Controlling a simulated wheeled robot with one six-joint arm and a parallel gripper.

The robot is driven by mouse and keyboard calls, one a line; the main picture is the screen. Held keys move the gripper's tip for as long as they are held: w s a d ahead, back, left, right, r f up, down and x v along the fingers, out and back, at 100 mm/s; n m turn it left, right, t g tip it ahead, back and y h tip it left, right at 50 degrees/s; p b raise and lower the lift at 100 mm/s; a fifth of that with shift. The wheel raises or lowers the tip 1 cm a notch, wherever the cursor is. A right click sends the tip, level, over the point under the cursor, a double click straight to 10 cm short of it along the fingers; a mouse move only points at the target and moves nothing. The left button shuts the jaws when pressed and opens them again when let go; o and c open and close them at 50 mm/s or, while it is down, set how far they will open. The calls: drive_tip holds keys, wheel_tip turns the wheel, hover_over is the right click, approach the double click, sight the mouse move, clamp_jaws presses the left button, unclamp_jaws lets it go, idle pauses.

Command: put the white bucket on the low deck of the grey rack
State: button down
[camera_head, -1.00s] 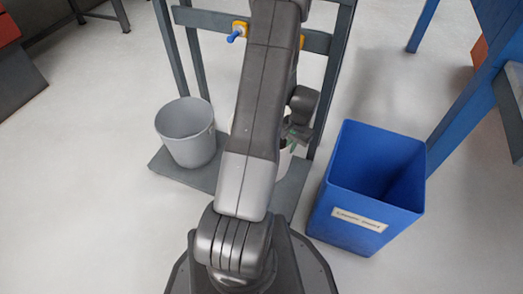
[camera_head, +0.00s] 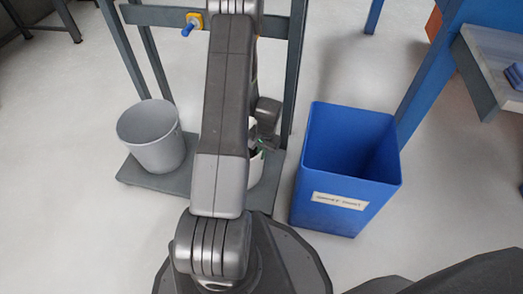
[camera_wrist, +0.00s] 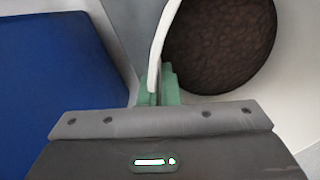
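The white bucket (camera_head: 256,168) is mostly hidden behind my arm in the head view. It is at the right part of the low deck (camera_head: 178,180) of the grey rack; I cannot tell whether it rests on it. In the wrist view the bucket's white rim (camera_wrist: 160,45) curves down between the green fingertips of my gripper (camera_wrist: 158,88), which look shut on it. A dark brown, rough filling (camera_wrist: 222,42) shows inside the bucket. My gripper (camera_head: 260,146) is partly hidden in the head view.
A grey bucket (camera_head: 152,137) stands on the deck's left part. A blue bin (camera_head: 340,210) with a label stands just right of the rack. A blue-framed table (camera_head: 480,70) is at the right. Floor left of the rack is clear.

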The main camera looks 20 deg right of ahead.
drive_tip(key=shift+r, duration=0.15)
drive_tip(key=c, duration=1.7)
unclamp_jaws()
drive_tip(key=shift+f, duration=0.2)
drive_tip(key=r+p, duration=0.1)
drive_tip(key=r, duration=0.3)
drive_tip(key=d+r+p, duration=0.1)
drive_tip(key=r+p, duration=0.1)
drive_tip(key=r, duration=0.2)
drive_tip(key=r+p, duration=0.1)
drive_tip(key=r, duration=0.3)
drive_tip(key=shift+d+r+p, duration=0.1)
drive_tip(key=shift+d+p, duration=0.15)
drive_tip(key=shift+p, duration=0.1)
